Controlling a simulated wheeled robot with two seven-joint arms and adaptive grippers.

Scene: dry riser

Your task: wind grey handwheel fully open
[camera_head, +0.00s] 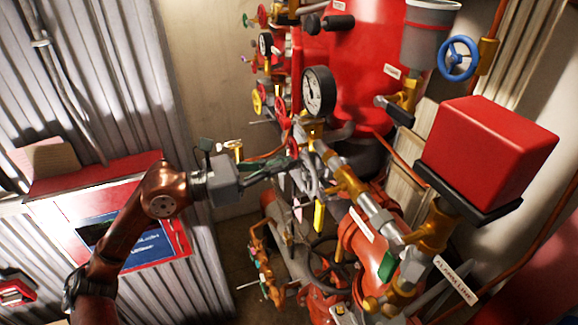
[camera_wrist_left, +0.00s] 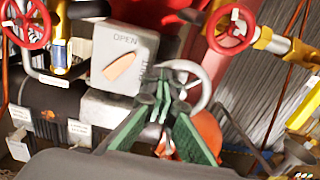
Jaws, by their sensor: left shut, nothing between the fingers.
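The grey handwheel (camera_wrist_left: 208,90) shows in the left wrist view as a pale ring, just beyond and partly behind my left gripper's fingertips. Its left part is hidden by the fingers. I cannot tell whether they touch the rim. My left gripper (camera_wrist_left: 163,88) has green finger pads that come together at the tips, with nothing held. In the head view my left gripper (camera_head: 290,164) reaches in from the left to the crowded pipework. There the grey handwheel is hard to make out among grey pipes. My right gripper is not in view.
A grey plate (camera_wrist_left: 122,60) with an orange arrow and the word OPEN sits left of the wheel. Red handwheels (camera_wrist_left: 232,30) are close by. In the head view, a gauge (camera_head: 318,91), a red box (camera_head: 487,150) and a blue handwheel (camera_head: 457,58) crowd the pipework.

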